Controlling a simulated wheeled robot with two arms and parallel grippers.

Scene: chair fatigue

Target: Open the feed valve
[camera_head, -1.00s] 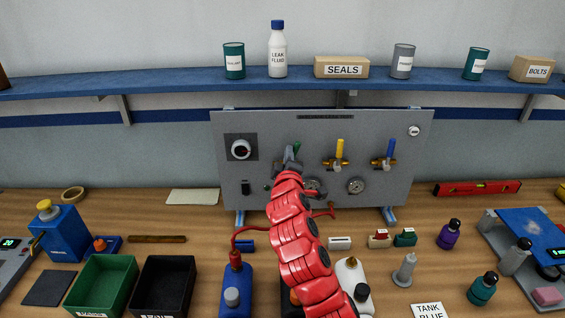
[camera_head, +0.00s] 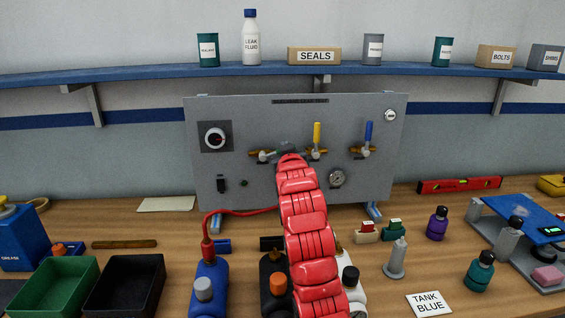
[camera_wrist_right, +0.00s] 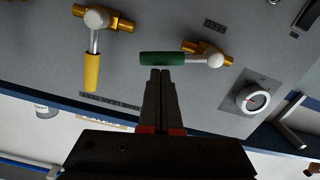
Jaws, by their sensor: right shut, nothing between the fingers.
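A grey panel (camera_head: 240,115) on the bench carries three lever valves. The green lever (camera_wrist_right: 162,58) lies sideways, in line with its brass valve body (camera_wrist_right: 190,46); in the head view my gripper hides most of it. The yellow lever (camera_head: 317,133) and the blue lever (camera_head: 368,133) stand upright, across their brass bodies. My right gripper (camera_head: 287,149) is shut and empty. In the right wrist view its fingertips (camera_wrist_right: 160,72) are right at the green lever's edge; I cannot tell whether they touch. My left gripper is out of view.
A red hose (camera_head: 245,212) runs from the blue bottle (camera_head: 210,287) behind my right arm. Bottles and bins crowd the bench front. A blue shelf (camera_head: 150,72) spans above.

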